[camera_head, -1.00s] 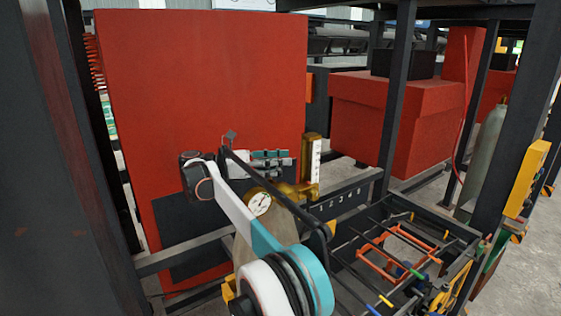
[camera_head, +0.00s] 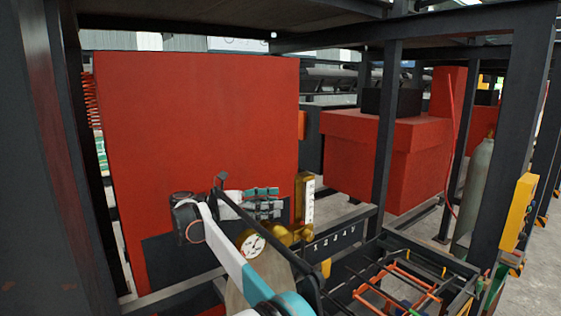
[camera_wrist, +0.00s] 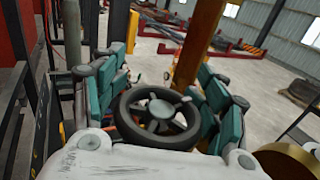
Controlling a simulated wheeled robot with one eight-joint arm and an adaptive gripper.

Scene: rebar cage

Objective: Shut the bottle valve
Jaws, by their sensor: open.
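The gas bottle (camera_head: 252,288) stands low in the middle of the head view, partly behind my arm. Its brass regulator carries a round white gauge (camera_head: 251,245). In the wrist view, a dark spoked handwheel (camera_wrist: 158,118), the bottle valve, lies between the teal finger pads of my gripper (camera_wrist: 165,95). My gripper is open, with pads on both sides of the wheel. I cannot tell whether they touch it. In the head view my gripper (camera_head: 263,203) is above the gauge, and the handwheel cannot be made out there.
A large red panel (camera_head: 195,140) stands close behind my gripper. A black bar (camera_head: 265,230) slants past my arm. Dark frame posts (camera_head: 388,130) and a low rack with orange bars (camera_head: 400,285) are at the right. Another grey cylinder (camera_head: 475,185) stands far right.

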